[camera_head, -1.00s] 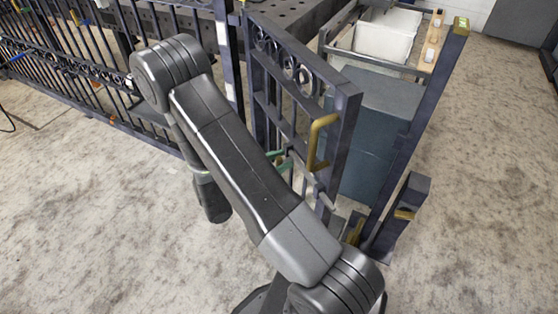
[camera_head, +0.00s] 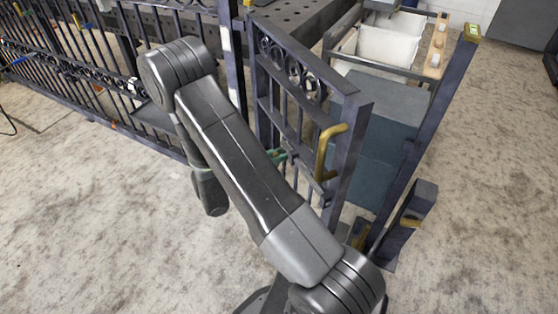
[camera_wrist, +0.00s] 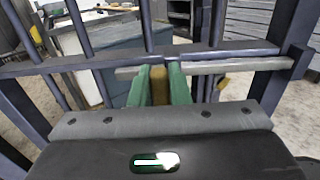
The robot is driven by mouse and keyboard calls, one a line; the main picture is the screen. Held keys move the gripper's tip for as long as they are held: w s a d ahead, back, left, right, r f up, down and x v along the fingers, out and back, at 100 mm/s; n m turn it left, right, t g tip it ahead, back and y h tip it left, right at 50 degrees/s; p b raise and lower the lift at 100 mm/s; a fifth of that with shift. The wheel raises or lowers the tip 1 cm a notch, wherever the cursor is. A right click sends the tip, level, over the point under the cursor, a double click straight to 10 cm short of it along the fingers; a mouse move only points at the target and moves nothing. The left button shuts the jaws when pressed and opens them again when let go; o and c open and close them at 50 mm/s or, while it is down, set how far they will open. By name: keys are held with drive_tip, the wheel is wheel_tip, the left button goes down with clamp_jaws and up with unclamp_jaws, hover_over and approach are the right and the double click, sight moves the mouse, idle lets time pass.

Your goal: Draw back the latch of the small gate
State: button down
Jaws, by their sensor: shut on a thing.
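The small gate (camera_head: 347,150) is dark blue-grey with a row of scrolls near its top and a brass pull handle (camera_head: 325,152) on its free side. In the wrist view my gripper (camera_wrist: 160,84) has its green fingers closed around the brass knob (camera_wrist: 159,88) of the latch. The latch is a pale grey bar (camera_wrist: 235,67) lying along the gate's rail, its right end close to the gate's upright. In the head view my arm hides most of the latch, and only a bit of the green fingers (camera_head: 278,156) shows.
A tall post (camera_head: 432,122) and a short post with a brass piece (camera_head: 409,223) stand right of the gate, with a gap showing between. Behind is a cart (camera_head: 383,104) with white bins. Fence (camera_head: 85,75) runs left. The floor in front and right is clear.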

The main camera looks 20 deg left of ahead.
drive_tip(key=shift+w+a+r, duration=0.1)
drive_tip(key=shift+a, duration=0.1)
drive_tip(key=c, duration=1.4)
unclamp_jaws()
drive_tip(key=shift+o, duration=0.2)
drive_tip(key=v, duration=1.3)
drive_tip(key=shift+s+a, duration=0.2)
drive_tip(key=shift+s, duration=0.1)
drive_tip(key=shift+w+d, duration=0.1)
drive_tip(key=x, duration=1.3)
drive_tip(key=shift+w+d, duration=0.15)
drive_tip(key=shift+w, duration=0.05)
drive_tip(key=shift+s+d, duration=0.25)
drive_tip(key=shift+d, duration=0.05)
